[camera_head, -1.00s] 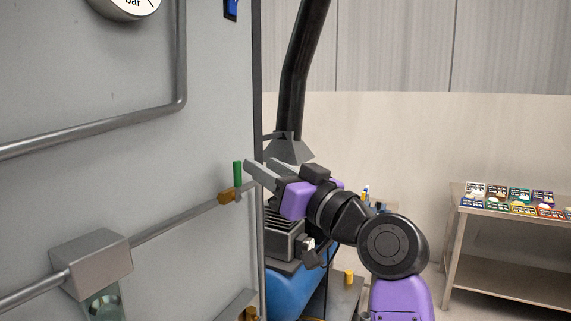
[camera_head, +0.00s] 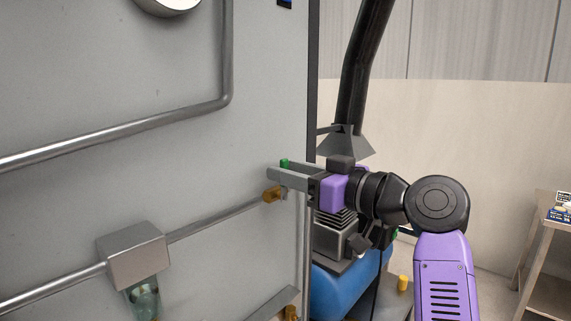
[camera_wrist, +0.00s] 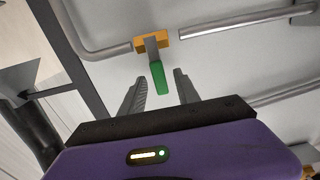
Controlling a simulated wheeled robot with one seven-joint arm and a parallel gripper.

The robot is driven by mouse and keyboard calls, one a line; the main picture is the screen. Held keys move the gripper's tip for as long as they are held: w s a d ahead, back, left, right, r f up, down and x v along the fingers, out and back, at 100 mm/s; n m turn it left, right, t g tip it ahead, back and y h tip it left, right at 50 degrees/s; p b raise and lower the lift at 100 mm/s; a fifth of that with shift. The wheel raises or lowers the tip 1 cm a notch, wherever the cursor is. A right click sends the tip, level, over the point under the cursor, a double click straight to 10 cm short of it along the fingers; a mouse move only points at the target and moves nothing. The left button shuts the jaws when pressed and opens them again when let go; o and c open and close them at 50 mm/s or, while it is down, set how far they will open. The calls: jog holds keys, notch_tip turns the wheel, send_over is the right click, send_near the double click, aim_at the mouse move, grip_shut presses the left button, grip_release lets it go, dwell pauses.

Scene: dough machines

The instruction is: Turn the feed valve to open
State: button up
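The feed valve has a brass body (camera_head: 272,194) on a thin pipe on the grey machine panel, with a green-gripped lever handle (camera_head: 285,162). In the wrist view the brass body (camera_wrist: 152,42) is at the top, and the green handle (camera_wrist: 159,78) points down between my two fingers. My gripper (camera_wrist: 158,84) is open, with visible space on both sides of the handle. In the head view my gripper (camera_head: 272,174) reaches in from the right, and its fingers hide most of the handle.
A grey box with a glass cup (camera_head: 138,256) sits on the same pipe at lower left. A thicker bent pipe (camera_head: 226,60) runs above. A dark duct with a flared hood (camera_head: 345,142) and a blue tank (camera_head: 345,290) stand behind my arm. A side table (camera_head: 545,228) is at far right.

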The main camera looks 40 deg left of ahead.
jog(key=shift+a, duration=0.8)
grip_shut()
jog(key=shift+f, duration=0.1)
dwell(0.8)
